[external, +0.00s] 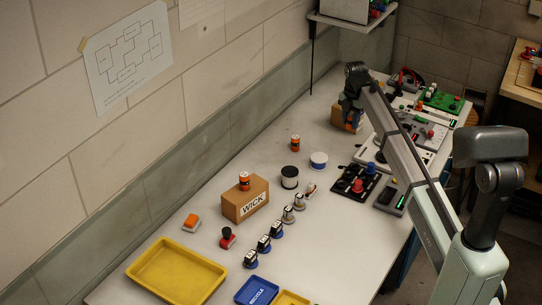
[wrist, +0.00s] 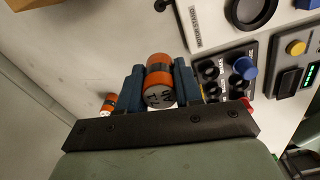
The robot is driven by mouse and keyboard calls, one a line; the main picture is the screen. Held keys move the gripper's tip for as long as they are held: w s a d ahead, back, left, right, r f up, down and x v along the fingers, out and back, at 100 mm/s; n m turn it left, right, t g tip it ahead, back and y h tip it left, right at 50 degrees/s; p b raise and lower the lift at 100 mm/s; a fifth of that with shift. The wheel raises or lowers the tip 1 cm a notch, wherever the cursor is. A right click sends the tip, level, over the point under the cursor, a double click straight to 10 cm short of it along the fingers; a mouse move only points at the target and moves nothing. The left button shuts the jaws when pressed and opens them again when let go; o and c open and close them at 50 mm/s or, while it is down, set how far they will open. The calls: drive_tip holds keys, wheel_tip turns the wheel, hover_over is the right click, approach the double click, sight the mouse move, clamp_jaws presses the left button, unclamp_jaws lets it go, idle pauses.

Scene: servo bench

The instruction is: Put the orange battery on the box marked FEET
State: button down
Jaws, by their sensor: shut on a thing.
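In the external view my gripper (external: 352,112) is at the far part of the bench, in front of a brown box (external: 337,117). The box is partly hidden by it and no marking can be read. A brown corner (wrist: 38,3) shows at the top left of the wrist view. Another orange battery (external: 295,143) stands on the bench. A third orange battery (external: 244,181) stands on the box marked WICK (external: 240,202).
Black and white spools (external: 289,177) stand mid-bench. A black panel with knobs (external: 355,182) and grey instruments (external: 391,200) lie to the right. A yellow tray (external: 177,272) and blue RECYCLE bin (external: 257,291) are at the near end. A shelf (external: 340,22) hangs above the far end.

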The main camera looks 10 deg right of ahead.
drive_tip(key=w+d+r, duration=0.3)
drive_tip(key=w+r, duration=0.1)
drive_tip(key=w, duration=0.4)
drive_tip(key=w+d+r, duration=0.2)
drive_tip(key=w+r, duration=0.2)
drive_tip(key=w, duration=0.3)
drive_tip(key=shift+w+f, duration=0.1)
drive_tip(key=shift+f, duration=4.55)
drive_tip(key=shift+f, duration=0.1)
drive_tip(key=c, duration=0.8)
unclamp_jaws()
drive_tip(key=shift+o, duration=0.2)
wheel_tip(320, 180, up, 12)
